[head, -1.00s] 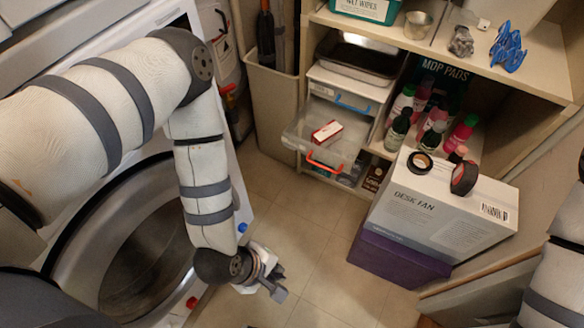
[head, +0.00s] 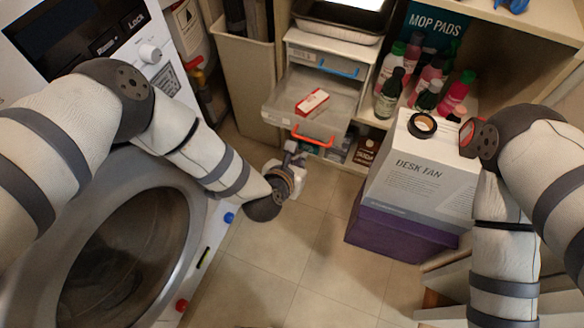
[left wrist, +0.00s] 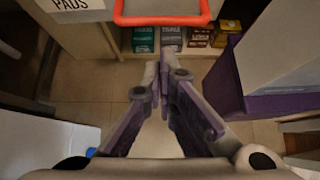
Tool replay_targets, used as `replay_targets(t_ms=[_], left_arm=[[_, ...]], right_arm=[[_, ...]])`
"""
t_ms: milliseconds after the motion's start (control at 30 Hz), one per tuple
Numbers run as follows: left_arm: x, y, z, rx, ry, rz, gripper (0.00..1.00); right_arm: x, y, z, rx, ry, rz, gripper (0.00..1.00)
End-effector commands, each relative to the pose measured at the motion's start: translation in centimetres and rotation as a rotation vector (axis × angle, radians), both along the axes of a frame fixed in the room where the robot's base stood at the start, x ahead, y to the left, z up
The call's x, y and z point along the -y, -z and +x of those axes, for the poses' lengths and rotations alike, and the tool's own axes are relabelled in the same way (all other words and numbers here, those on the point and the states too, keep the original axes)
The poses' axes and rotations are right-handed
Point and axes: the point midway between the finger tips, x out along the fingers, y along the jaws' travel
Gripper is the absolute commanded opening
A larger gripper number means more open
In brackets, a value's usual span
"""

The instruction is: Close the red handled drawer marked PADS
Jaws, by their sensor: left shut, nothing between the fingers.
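The clear drawer (head: 285,100) with the red handle (head: 312,136) stands pulled out of the small white drawer unit in the head view. A red and white box (head: 312,102) lies in it. In the left wrist view the red handle (left wrist: 162,20) is at the top, beside a label (left wrist: 75,8) reading PADS. My left gripper (head: 292,150) is shut and empty, just in front of and below the red handle; its fingertips (left wrist: 163,70) point toward the shelf. I cannot tell if they touch the drawer. My right arm shows at the right of the head view, its gripper out of frame.
A blue-handled drawer (head: 338,68) above is shut. Several bottles (head: 425,85) stand on the shelf to the right. A washing machine (head: 130,235) is at left. Floor between is clear.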

Motion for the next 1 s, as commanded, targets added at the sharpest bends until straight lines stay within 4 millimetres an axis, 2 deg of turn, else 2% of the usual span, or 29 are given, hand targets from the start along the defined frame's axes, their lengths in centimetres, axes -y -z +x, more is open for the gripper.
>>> replay_targets(t_ms=[33,200,333,767,1000], left_arm=[[0.4,0.7,0.7,-0.003,0.002,0.0,0.0],[1.0,0.8,2.8,-0.001,0.003,0.001,0.0],[1.1,0.6,3.4,0.0,0.001,0.001,0.0],[1.2,0.6,3.8,0.0,0.0,0.0,0.0],[2.1,1.0,6.4,-0.003,0.0,-0.001,0.0]], right_arm=[[0.0,0.7,-0.5,-0.015,0.0,0.0,0.4],[0.0,1.5,-0.9,-0.03,0.0,0.0,0.4],[0.0,1.7,-1.0,-0.032,0.0,0.0,0.4],[0.0,1.9,-1.2,-0.036,0.0,0.0,0.4],[0.0,3.6,-2.1,-0.065,0.0,0.0,0.4]])
